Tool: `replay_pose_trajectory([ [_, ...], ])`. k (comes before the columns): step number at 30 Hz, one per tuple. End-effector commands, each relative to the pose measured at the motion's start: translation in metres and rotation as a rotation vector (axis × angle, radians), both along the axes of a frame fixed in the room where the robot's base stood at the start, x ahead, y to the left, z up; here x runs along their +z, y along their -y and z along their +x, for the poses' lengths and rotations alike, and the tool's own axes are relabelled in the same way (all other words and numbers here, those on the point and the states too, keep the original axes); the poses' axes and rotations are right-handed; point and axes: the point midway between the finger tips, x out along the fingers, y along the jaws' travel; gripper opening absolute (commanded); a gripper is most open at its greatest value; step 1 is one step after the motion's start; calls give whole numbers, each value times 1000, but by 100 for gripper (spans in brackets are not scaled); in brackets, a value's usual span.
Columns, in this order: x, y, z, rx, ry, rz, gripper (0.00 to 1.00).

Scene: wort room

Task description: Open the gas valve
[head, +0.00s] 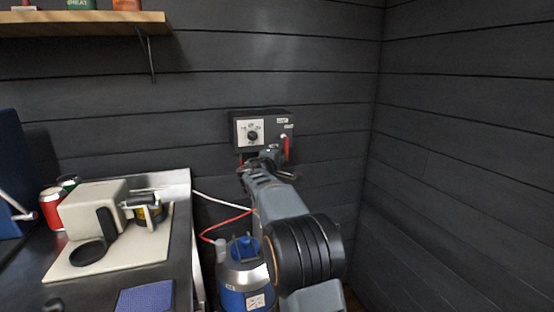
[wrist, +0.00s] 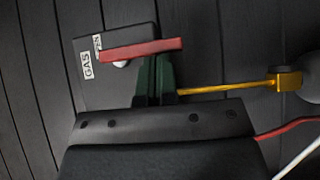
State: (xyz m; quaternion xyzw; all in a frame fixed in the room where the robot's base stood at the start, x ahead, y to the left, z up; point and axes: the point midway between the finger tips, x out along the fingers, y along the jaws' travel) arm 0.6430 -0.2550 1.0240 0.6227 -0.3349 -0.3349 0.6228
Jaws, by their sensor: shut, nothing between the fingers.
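The gas valve's red lever (head: 286,148) is on the right part of a dark control box on the back wall, and it points roughly up and down in the head view. In the wrist view the red lever (wrist: 140,49) lies across the picture beside a GAS label (wrist: 87,66) and a second, partly hidden label. My gripper (head: 265,158) is just left of and below the lever. In the wrist view its dark green fingers (wrist: 155,75) are together and empty, with their tips at the lever's edge. I cannot tell whether they touch it.
The box's white dial plate (head: 251,132) is left of the lever. A yellow pipe (wrist: 230,88) runs right of my fingers in the wrist view. A blue and silver tank (head: 240,275) with a red hose stands below. A counter (head: 180,220) with a cream machine is at left.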

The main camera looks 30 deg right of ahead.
Motion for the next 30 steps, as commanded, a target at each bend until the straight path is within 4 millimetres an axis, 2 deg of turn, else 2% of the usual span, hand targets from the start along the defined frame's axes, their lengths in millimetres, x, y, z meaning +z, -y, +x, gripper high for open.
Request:
replay_pose_trajectory([
  [8,-2,0,0,0,-1,-6,0],
  [30,-10,-1,4,16,-29,-159,0],
])
